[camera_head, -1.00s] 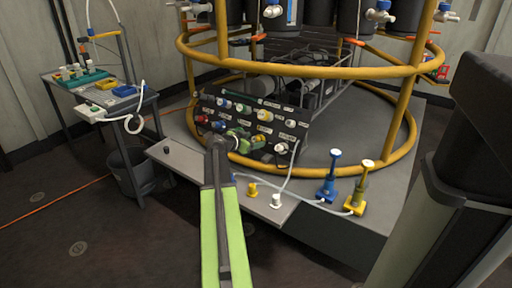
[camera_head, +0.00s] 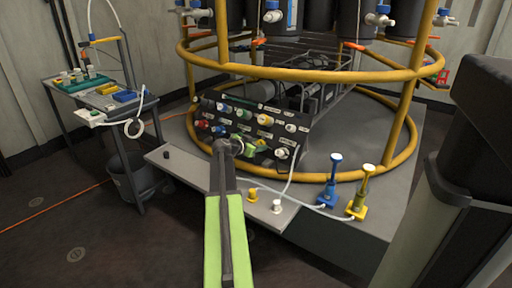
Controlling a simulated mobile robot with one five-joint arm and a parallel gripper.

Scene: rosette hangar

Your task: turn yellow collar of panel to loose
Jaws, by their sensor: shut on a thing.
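The dark tilted panel (camera_head: 272,131) stands at the front of the round yellow frame, with two rows of coloured collars. A yellow collar (camera_head: 264,119) is in the upper row, clear of my gripper. Another yellowish collar (camera_head: 261,144) shows in the lower row, just right of my gripper. My gripper (camera_head: 236,146) is at the panel's lower row, left of centre, and is shut on a small part there. The jaws and wrist cover that part, so I cannot tell its colour or how far it is turned.
A grey ledge (camera_head: 180,170) runs below the panel, with small yellow (camera_head: 253,195) and white (camera_head: 277,206) fittings on it. Blue (camera_head: 332,180) and yellow (camera_head: 360,195) upright plungers stand to the right, with a white hose. A side table (camera_head: 95,98) is at left.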

